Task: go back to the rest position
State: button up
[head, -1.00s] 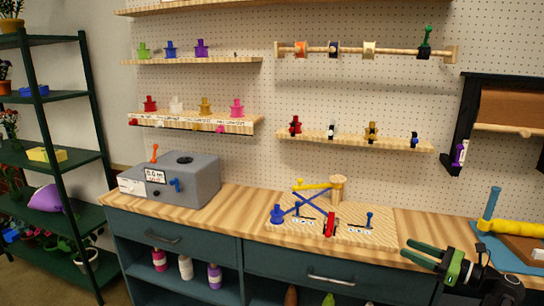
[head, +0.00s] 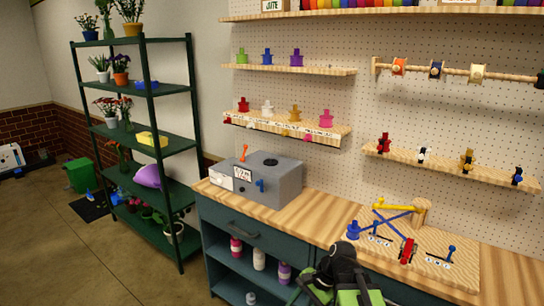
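My gripper (head: 338,292) is at the bottom of the head view, in front of the blue cabinet and below the worktop. It is black with green fingers. The fingers point down and run into the lower picture edge, so their tips are partly cut off. I cannot tell whether they are open or shut. I see nothing held in the visible part.
The wooden worktop (head: 320,216) carries a grey machine (head: 270,185) and a wooden board (head: 440,268) with blue, yellow and red levers. A green plant shelf (head: 165,85) stands at left. The floor (head: 60,235) before it is mostly clear.

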jog(key=d+f+n+h, duration=0.2)
jog(key=d+n+h, duration=0.3)
jog(key=d+n, duration=0.4)
jog(key=shift+s+f+h, duration=0.25)
jog(key=shift+s+h, duration=0.05)
